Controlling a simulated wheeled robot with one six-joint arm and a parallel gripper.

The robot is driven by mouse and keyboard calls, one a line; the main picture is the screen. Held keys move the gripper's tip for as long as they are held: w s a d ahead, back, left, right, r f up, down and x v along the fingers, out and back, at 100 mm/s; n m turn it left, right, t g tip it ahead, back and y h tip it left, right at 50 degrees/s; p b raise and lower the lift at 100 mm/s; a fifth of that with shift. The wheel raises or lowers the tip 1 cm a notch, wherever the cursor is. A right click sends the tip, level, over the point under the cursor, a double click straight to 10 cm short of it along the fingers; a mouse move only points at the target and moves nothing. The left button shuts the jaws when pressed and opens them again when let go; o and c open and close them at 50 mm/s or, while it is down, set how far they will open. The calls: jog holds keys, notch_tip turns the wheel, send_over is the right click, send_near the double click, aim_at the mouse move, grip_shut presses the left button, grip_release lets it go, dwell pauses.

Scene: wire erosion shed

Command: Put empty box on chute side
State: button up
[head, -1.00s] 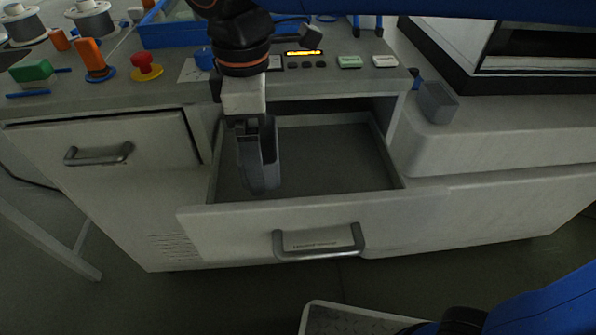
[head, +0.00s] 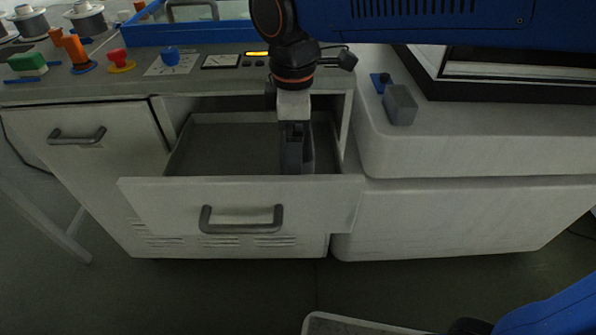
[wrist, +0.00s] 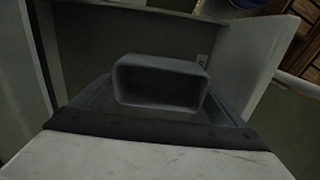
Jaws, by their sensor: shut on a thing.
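My gripper (head: 297,165) points down at the right part of the open drawer (head: 225,150). It is shut on a small grey open-topped box (wrist: 160,82), which shows between the fingers in the wrist view with its opening facing the camera and looks empty. In the head view the box is hard to tell from the dark fingers. I cannot tell whether it touches the drawer. The visible drawer floor is bare.
Another grey box-like piece (head: 400,104) stands on the light ledge (head: 470,135) at right, beside a small blue part (head: 381,82). The ledge has free room right of it. The worktop holds a red button (head: 119,59), blue knob (head: 171,60) and blue-rimmed tray (head: 190,36).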

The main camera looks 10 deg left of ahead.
jog(key=shift+f, duration=2.75)
jog(key=shift+f, duration=0.1)
jog(key=o, duration=0.8)
notch_tip(320, 180, up, 12)
jog(key=shift+r, duration=0.15)
